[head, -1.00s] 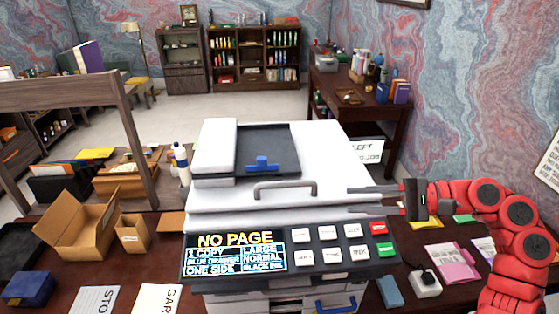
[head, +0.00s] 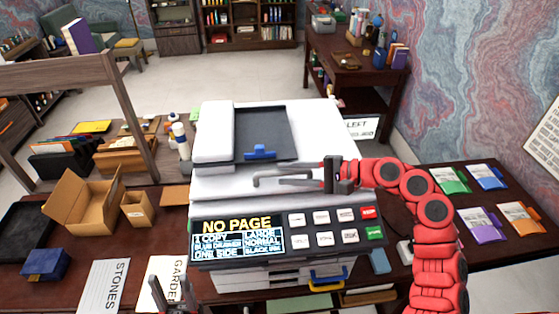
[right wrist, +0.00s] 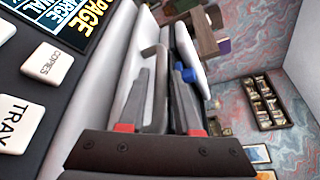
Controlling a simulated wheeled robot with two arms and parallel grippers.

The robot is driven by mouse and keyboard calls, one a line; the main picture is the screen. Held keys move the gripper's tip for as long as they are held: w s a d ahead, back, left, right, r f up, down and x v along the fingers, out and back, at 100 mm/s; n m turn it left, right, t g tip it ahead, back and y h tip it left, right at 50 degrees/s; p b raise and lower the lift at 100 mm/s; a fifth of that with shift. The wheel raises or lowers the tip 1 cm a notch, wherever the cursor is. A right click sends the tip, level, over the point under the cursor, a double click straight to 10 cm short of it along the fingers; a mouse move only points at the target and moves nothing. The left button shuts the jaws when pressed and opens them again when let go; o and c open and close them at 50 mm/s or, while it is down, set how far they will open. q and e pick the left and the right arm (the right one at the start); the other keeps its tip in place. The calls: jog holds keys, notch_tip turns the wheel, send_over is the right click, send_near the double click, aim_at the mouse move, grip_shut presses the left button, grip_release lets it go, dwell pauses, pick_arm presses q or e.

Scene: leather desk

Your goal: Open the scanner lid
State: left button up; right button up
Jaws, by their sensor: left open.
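The scanner is a white machine with a dark control panel (head: 285,235) reading "NO PAGE". Its white lid (head: 325,130) lies closed. The grey lid handle (head: 256,181) is on the lid's front edge, partly covered by my right gripper in the head view. My right gripper (head: 276,177) reaches in from the right with its fingers apart. In the right wrist view the handle (right wrist: 156,90) runs between the two fingers, close to the left finger, with a gap to the right one. My left gripper (head: 172,282) is open and empty at the bottom edge, low in front of the desk.
An open cardboard box (head: 88,205), a small box (head: 136,208) and a blue box (head: 40,263) stand left of the scanner. White bottles (head: 181,142) stand by its left side. Colored packets (head: 482,225) lie at right. A wooden shelf frame (head: 60,75) rises at left.

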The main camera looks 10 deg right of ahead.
jog(key=shift+r+p+x, duration=0.2)
jog(key=shift+p+x, duration=0.2)
jog(key=shift+x, duration=0.6)
jog(key=shift+w+a+f, duration=0.25)
jog(key=shift+a+f, duration=0.05)
grip_shut()
dwell(0.5)
